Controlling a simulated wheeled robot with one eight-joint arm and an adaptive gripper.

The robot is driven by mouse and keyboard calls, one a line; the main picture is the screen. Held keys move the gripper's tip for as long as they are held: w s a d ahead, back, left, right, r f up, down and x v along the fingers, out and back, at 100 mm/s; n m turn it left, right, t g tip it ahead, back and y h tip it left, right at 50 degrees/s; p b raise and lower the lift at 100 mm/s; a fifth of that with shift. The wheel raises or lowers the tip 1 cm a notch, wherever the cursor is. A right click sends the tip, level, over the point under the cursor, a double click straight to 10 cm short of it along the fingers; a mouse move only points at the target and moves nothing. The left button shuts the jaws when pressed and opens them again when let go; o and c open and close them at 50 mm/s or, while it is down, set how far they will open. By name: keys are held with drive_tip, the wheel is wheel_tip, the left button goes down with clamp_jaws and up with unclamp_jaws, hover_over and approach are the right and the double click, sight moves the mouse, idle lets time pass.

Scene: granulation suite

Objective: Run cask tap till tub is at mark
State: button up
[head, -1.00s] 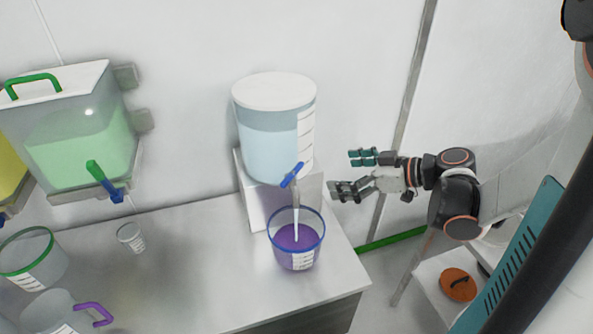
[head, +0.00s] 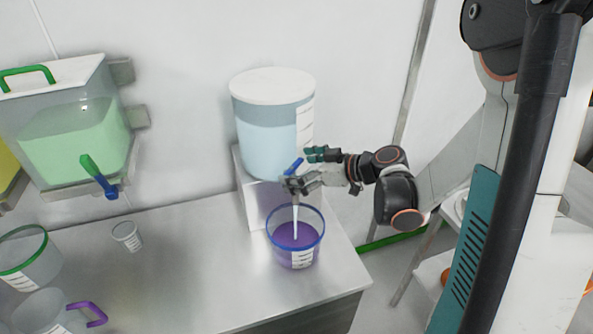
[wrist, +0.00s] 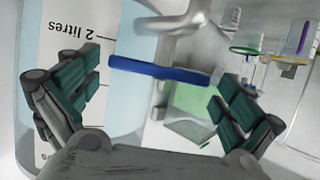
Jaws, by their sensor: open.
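The cask (head: 268,140) is a clear round container with a white lid and pale blue liquid, on a white stand. Its tap has a blue lever (head: 295,166), and a pale stream (head: 295,218) runs down into the tub (head: 318,240). The tub is clear with a blue rim and holds purple liquid. The level against its scale is too small to read. My gripper (head: 302,169) is open at the tap. In the wrist view the blue lever (wrist: 160,70) lies across the space between the open fingers, with no clear grip on it.
A green-liquid tank (head: 75,140) with a green-and-blue tap hangs on the wall at left. A small cup (head: 128,237), a green-rimmed tub (head: 30,262) and a purple-handled jug (head: 45,312) stand on the counter (head: 195,270). The counter's middle is clear.

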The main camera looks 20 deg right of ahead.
drive_tip(key=shift+w+a, duration=0.15)
drive_tip(key=c, duration=0.8)
drive_tip(key=shift+o, duration=0.2)
drive_tip(key=shift+m+t+h+b, duration=0.3)
drive_tip(key=shift+m+h, duration=0.1)
drive_tip(key=o, duration=0.8)
drive_tip(key=shift+c, duration=0.2)
